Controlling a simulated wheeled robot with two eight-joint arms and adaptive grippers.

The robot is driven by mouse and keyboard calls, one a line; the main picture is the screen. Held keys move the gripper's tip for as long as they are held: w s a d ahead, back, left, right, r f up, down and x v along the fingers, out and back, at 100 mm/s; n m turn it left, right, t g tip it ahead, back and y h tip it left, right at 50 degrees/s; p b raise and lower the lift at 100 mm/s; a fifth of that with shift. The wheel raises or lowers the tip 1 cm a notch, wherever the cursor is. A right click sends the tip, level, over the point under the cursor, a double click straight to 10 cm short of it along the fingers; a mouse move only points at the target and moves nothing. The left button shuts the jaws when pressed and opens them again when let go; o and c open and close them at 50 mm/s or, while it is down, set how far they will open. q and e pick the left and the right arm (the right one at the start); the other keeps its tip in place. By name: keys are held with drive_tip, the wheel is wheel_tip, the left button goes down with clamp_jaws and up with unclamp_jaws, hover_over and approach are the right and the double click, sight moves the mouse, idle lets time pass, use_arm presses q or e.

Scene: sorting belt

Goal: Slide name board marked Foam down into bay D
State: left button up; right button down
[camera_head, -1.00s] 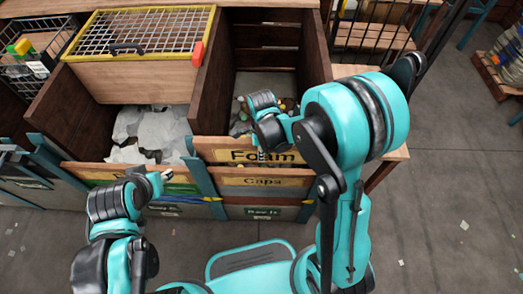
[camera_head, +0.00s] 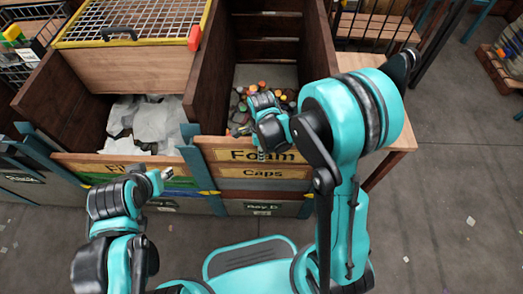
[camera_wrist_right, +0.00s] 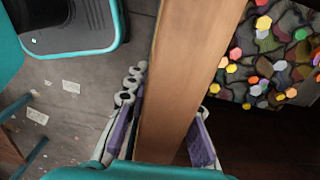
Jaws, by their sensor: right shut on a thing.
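The wooden name board marked Foam (camera_head: 225,154) stands across the front of bay D (camera_head: 286,209), directly above the board marked Caps (camera_head: 300,173). It looks level, its left end beside the teal post. In the right wrist view the plank (camera_wrist_right: 190,70) runs between the two fingers. Whether the board's ends are fully in their guides cannot be seen. My left gripper (camera_head: 155,182) is low at the left, apart from the boards; its finger opening is unclear.
Bay D holds coloured caps (camera_head: 262,86) between dark wooden side walls (camera_head: 212,70). The left bay holds pale film (camera_head: 155,122) behind its own board. A mesh-topped box (camera_head: 135,70) stands over that bay. Open grey floor (camera_head: 450,215) lies at the right.

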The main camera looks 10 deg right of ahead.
drive_tip(key=shift+f+b, duration=0.55)
drive_tip(key=shift+f, duration=0.1)
drive_tip(key=c, duration=1.2)
unclamp_jaws()
wheel_tip(320, 180, up, 12)
drive_tip(key=shift+r, duration=0.1)
drive_tip(key=s+d+r+n+t, duration=0.2)
drive_tip(key=s+n, duration=0.3)
drive_tip(key=n, duration=0.5)
drive_tip(key=s+d+r+n+t, duration=0.3)
drive_tip(key=s+r+n+t, duration=0.1)
drive_tip(key=n, duration=0.7)
drive_tip(key=shift+s+t, duration=0.6)
drive_tip(key=shift+s, duration=0.15)
